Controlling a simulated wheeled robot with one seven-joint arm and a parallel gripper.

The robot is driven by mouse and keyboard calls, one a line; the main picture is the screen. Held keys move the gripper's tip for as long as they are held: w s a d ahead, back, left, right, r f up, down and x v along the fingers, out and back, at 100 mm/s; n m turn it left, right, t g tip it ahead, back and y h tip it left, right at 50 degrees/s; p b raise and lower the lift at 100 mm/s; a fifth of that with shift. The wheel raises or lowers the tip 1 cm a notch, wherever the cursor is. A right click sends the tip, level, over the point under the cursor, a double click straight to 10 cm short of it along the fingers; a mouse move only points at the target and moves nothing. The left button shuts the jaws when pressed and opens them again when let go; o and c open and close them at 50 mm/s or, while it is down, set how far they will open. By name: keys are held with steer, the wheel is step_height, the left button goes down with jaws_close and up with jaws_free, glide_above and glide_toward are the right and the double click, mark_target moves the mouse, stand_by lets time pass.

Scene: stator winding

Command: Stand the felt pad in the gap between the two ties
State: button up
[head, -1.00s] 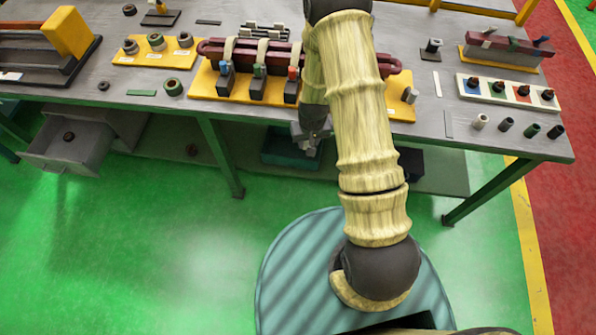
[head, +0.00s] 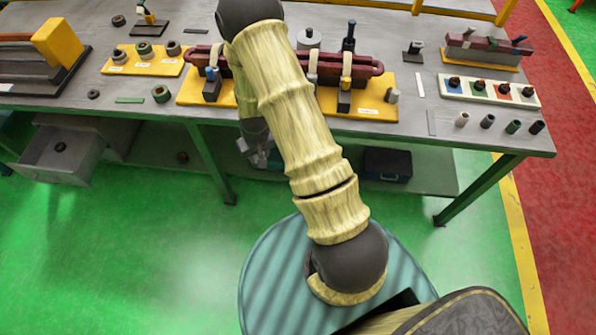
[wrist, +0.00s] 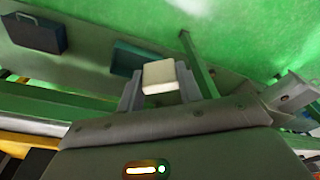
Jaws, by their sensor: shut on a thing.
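The felt pad is a pale cream block (wrist: 159,76) between the fingers of my gripper (wrist: 160,90) in the wrist view. My gripper is shut on it. In the head view my gripper (head: 258,150) hangs in front of the bench edge, lower than the bench top, and the pad cannot be made out there. The dark red coil (head: 365,67) lies on a yellow board (head: 375,103) behind my arm. Pale ties (head: 347,65) wrap the coil beside blocks with coloured tops. My arm hides the middle of the coil, so the gap between the two ties cannot be made out.
A bench (head: 60,108) spans the view. A yellow board with rings (head: 145,62) stands left, a white strip of coloured pegs (head: 490,90) right, and several small cylinders (head: 487,121) at the front right. An open drawer (head: 60,150) juts out below left.

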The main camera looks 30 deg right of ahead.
steer(key=d+f+m+b, duration=0.2)
steer(key=d+f+b, duration=0.1)
steer(key=f+b, duration=1.2)
steer(key=d+f+m+b, duration=0.1)
steer(key=d+f+b, duration=0.2)
steer(key=f+b, duration=1.25)
steer(key=m+h+b, duration=0.1)
steer(key=m+b, duration=0.3)
steer(key=b, duration=2.4)
glide_above(299, 228)
step_height(299, 228, down, 40)
steer(key=shift+s, duration=0.2)
step_height(299, 228, down, 6)
steer(key=b, duration=0.4)
step_height(299, 228, down, 4)
steer(key=b, duration=0.3)
